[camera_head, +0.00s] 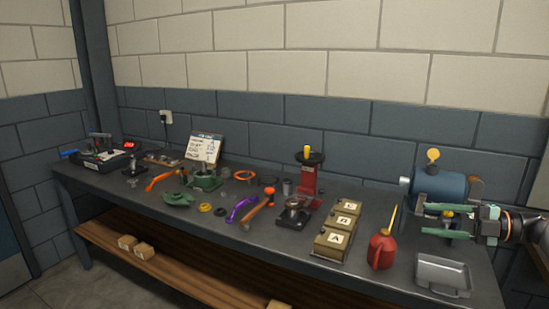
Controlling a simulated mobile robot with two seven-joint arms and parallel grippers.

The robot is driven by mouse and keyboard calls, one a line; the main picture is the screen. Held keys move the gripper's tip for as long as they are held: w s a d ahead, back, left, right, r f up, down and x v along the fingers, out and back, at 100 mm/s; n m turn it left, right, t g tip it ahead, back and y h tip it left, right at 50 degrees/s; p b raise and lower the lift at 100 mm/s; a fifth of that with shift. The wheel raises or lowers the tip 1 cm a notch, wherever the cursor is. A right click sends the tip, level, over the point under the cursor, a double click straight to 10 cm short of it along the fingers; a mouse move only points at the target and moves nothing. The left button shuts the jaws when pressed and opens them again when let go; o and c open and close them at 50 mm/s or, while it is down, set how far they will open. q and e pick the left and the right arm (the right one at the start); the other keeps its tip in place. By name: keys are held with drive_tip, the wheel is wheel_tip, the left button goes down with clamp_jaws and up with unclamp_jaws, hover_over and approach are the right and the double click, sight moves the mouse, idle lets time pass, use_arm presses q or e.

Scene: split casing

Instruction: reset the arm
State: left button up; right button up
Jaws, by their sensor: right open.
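My right gripper (428,220) comes in from the right edge, over the right end of the workbench (385,262). Its two green fingers point left and stand apart. I see nothing held between them. A blue cylindrical machine (440,186) with a yellow knob on top is just behind the fingers. A small dark post with a yellow part shows between or just behind the fingers; I cannot tell whether they touch it. My left gripper is not in view. A green casing part (205,180) and a flat green part (178,198) lie at the bench's middle left.
A grey metal tray (443,274) sits in front of my right gripper. A red oil can (381,250) with a yellow spout stands left of it. Lettered boxes (338,235), a red press (307,180) and an orange-headed hammer (258,212) are further left. Brick walls close the back.

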drive_tip(key=a+f+m+t+h, duration=0.2)
drive_tip(key=a+f+m+t, duration=0.65)
drive_tip(key=a+f, duration=1.15)
drive_tip(key=s+a+f+m+g+h, duration=0.1)
drive_tip(key=s+f+m, duration=0.4)
drive_tip(key=s, duration=0.5)
drive_tip(key=s+a+f+m+g+h, duration=0.1)
drive_tip(key=s+f+m+g+h, duration=0.3)
drive_tip(key=s+f, duration=0.4)
drive_tip(key=s+a+f+m+g+h, duration=0.1)
drive_tip(key=s+f+m+h, duration=0.4)
drive_tip(key=s, duration=0.6)
wheel_tip(320, 180, down, 3)
drive_tip(key=shift+s+a+r+m+g, duration=0.25)
drive_tip(key=shift+m+g, duration=0.5)
drive_tip(key=shift+m, duration=0.4)
